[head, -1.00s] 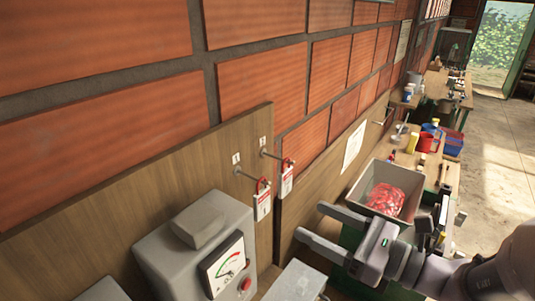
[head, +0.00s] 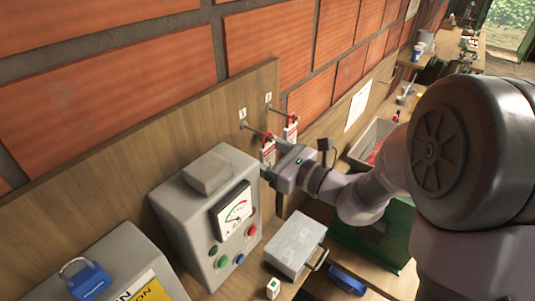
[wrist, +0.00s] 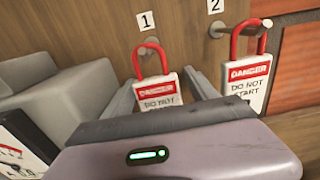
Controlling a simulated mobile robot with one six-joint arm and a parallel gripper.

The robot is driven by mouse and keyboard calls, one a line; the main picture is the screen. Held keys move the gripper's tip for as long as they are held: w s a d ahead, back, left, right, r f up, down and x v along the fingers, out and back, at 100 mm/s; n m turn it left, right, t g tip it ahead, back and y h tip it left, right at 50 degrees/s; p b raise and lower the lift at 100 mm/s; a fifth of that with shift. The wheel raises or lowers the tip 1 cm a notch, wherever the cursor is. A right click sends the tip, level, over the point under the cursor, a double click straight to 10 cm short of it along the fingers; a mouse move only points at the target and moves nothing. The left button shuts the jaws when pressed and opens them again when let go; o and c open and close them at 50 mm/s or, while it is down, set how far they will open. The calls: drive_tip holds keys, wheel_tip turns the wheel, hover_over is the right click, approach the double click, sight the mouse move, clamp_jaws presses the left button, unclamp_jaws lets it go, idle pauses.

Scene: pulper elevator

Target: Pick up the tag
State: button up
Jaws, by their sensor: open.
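Two red-and-white danger tags with red shackles hang on pegs on the wooden board. The tag under label 1 (wrist: 158,93) shows in the wrist view between the two fingers of my open gripper (wrist: 161,88). It also shows in the head view (head: 267,150), right by my gripper (head: 271,160). Its lower part is hidden behind the gripper body in the wrist view. I cannot tell whether the fingers touch it. The tag under label 2 (wrist: 248,84) hangs to the right, outside the fingers; it also shows in the head view (head: 291,131).
A grey meter box (head: 206,215) stands left of the gripper, close to it. A grey metal case (head: 295,244) lies below. A blue padlock (head: 88,278) is at the lower left. The wooden board (head: 165,140) backs the tags.

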drive_tip(key=c, duration=1.4)
drive_tip(key=shift+r, duration=0.1)
